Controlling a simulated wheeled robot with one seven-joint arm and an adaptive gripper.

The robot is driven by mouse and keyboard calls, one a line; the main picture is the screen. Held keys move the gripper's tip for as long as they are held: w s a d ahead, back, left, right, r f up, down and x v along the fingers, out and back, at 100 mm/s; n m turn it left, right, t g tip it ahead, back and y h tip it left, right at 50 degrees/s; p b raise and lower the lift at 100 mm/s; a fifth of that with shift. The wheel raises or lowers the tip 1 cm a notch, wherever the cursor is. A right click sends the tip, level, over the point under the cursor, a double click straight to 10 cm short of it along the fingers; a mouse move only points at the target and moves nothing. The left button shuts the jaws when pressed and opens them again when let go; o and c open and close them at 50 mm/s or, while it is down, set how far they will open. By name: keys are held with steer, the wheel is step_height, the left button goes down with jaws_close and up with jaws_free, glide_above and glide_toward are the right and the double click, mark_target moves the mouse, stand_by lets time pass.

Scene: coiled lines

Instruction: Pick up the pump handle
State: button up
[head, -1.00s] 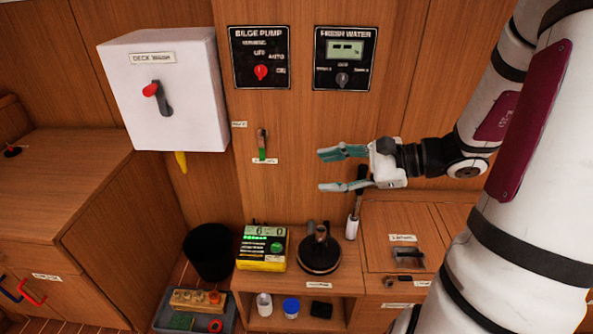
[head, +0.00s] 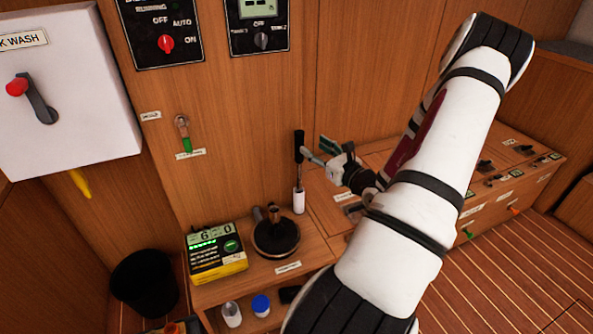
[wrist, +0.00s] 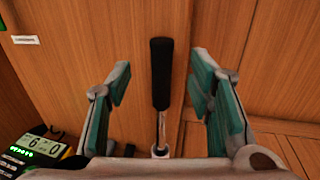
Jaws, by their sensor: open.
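The pump handle (head: 299,147) has a black grip on a metal rod and stands upright in a white holder (head: 299,202) against the wooden wall. In the wrist view the black grip of the pump handle (wrist: 161,74) stands between my two open fingers, with a gap on each side. My gripper (head: 318,150) is open and comes at the handle from the right in the head view. Its teal finger pads (wrist: 160,95) show on both sides of the handle in the wrist view. I cannot tell how far the fingers reach past the grip.
A round black pump base (head: 276,238) and a yellow-black meter (head: 216,252) sit on the wooden bench left of the handle. A black bin (head: 145,284) stands lower left. A lever (head: 183,134) and control panels are on the wall. Low cabinets (head: 505,195) lie to the right.

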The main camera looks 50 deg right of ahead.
mark_target(302, 137)
steer(key=b+x, duration=0.2)
steer(key=x, duration=0.7)
steer(key=shift+d, duration=0.1)
jaws_close()
